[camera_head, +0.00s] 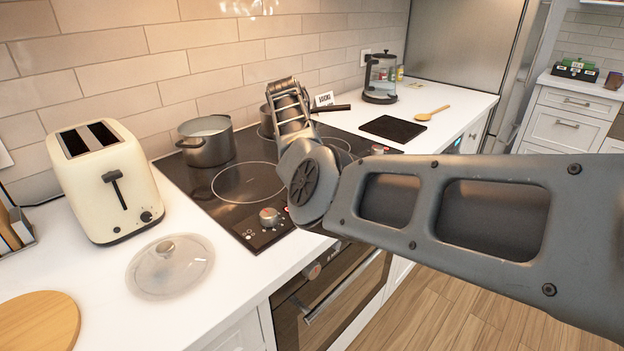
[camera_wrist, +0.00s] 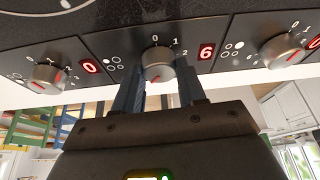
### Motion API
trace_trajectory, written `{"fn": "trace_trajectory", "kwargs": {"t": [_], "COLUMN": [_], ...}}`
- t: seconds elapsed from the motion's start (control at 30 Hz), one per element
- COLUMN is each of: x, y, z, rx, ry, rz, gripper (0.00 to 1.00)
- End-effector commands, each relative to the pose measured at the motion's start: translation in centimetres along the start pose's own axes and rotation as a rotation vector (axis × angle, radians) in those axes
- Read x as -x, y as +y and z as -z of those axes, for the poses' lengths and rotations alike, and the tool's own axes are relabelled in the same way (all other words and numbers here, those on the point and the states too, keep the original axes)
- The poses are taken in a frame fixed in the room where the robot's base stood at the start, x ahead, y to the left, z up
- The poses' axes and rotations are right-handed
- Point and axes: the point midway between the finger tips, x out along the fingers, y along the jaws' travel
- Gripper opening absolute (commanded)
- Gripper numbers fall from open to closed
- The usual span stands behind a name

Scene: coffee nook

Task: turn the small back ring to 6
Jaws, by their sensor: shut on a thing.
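The black cooktop (camera_head: 200,187) has a row of silver knobs along its front edge. My gripper (camera_wrist: 159,80) is shut on the middle knob (camera_wrist: 158,63) in the wrist view, one finger on each side. The red display (camera_wrist: 206,51) to the right of this knob reads 6. The left knob (camera_wrist: 48,76) has a display (camera_wrist: 90,67) reading 0. The right knob (camera_wrist: 283,50) has a display cut off by the picture edge. Small dot marks beside the middle knob are too small to read surely. In the head view my arm hides the fingertips.
One pot (camera_head: 207,149) stands at the cooktop's back left; another pot (camera_head: 272,118) with a long handle stands behind my arm. A glass lid (camera_head: 170,268) and a cream toaster (camera_head: 104,190) are on the left counter. An oven (camera_head: 330,300) is below.

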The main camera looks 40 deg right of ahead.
Motion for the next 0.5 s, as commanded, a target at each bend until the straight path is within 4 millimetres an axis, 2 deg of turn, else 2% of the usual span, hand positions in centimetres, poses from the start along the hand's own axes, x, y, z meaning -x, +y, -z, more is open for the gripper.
{"fn": "trace_trajectory", "kwargs": {"t": [0.2,0.5], "x": [0.01,-0.1], "y": [-0.09,-0.13], "z": [0.0,0.01], "rx": [-0.15,-0.279], "ry": [0.0,0.001], "rz": [-0.065,-0.118], "gripper": [0.1,0.1]}}
